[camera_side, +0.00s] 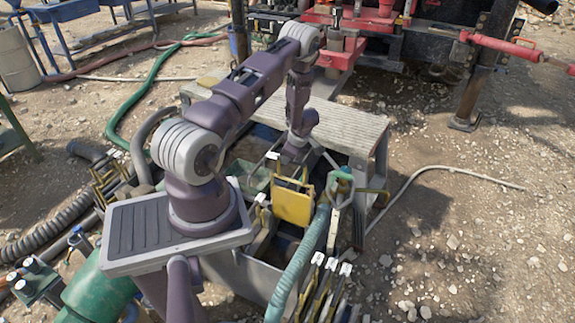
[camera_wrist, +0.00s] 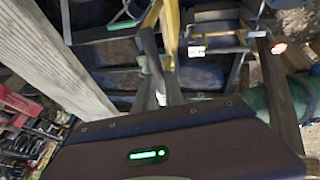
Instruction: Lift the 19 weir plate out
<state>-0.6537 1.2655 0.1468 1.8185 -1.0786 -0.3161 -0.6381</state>
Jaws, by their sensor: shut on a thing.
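A yellow weir plate (camera_side: 293,205) stands upright over the mud tank (camera_side: 268,275), its broad face toward the side camera. Its number cannot be read. My gripper (camera_side: 292,162) points down at the plate's top edge and is shut on it; the fingertips are small and partly hidden in the side view. In the wrist view the gripper fingers (camera_wrist: 162,78) reach toward a yellow upright part (camera_wrist: 171,28), seen nearly edge-on. The plate's lower edge lies close above or inside the tank; I cannot tell which.
A grey plank bench (camera_side: 325,122) stands just behind the tank. A ribbed teal hose (camera_side: 300,262) runs along the tank's right side. Several white-tagged plates (camera_side: 320,290) stand at the front right. Open gravel (camera_side: 470,240) lies to the right.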

